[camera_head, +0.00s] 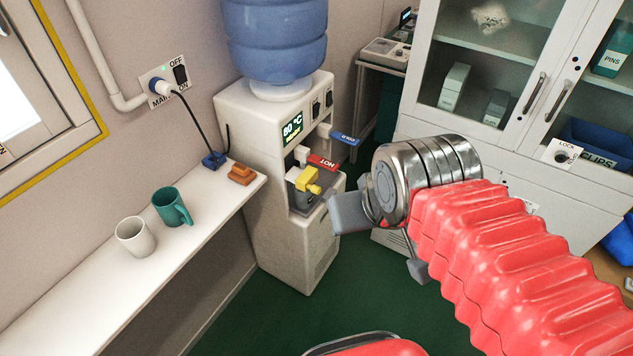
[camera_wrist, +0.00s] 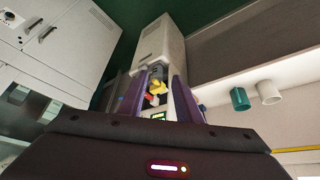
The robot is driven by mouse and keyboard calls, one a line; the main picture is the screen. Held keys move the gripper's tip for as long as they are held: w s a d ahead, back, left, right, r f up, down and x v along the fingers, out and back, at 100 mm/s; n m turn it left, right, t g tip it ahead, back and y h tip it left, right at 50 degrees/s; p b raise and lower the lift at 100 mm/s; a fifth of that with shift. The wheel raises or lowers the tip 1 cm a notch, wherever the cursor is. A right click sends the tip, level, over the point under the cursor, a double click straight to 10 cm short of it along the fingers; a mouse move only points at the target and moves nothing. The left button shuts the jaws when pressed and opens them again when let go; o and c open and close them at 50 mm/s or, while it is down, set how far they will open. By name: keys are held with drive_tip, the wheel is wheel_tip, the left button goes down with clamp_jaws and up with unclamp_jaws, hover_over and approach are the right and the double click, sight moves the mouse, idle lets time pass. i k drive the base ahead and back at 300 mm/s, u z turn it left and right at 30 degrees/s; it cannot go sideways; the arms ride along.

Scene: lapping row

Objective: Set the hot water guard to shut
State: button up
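The water dispenser (camera_head: 262,190) stands against the wall, with a blue bottle on top and a display reading 80 °C. The yellow hot water guard (camera_head: 307,180) sits at its front, below the red HOT label (camera_head: 323,162). Whether the guard is open or shut is too small to tell. My gripper (camera_head: 376,240) is to the right of the guard, apart from it. In the wrist view, my gripper (camera_wrist: 159,80) is open and empty, and the yellow guard (camera_wrist: 157,87) shows between its two spread fingers.
A mains switch (camera_head: 165,80) is on the wall. A white cabinet (camera_head: 500,130) stands at right. Green floor is clear before the dispenser.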

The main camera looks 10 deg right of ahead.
sight(305, 181)
drive_tip(key=k, duration=1.3)
drive_tip(key=u, duration=0.3)
drive_tip(key=i, duration=1.7)
drive_tip(key=z, duration=0.6)
